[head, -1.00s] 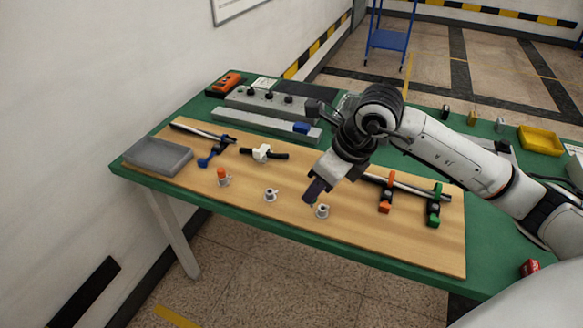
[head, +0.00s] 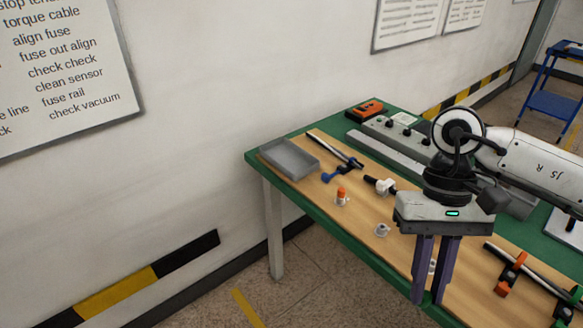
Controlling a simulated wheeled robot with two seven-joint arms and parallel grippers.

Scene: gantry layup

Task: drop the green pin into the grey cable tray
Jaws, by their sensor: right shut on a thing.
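The grey cable tray (head: 289,158) sits empty at the far left end of the wooden board. My right gripper (head: 428,299) points down over the near edge of the board, to the right of the tray and well apart from it. My left gripper is out of view.
An orange pin (head: 341,193) stands in a holder between tray and gripper, with an empty holder (head: 381,230) nearer the gripper. An orange clamp (head: 509,274) lies to the right.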

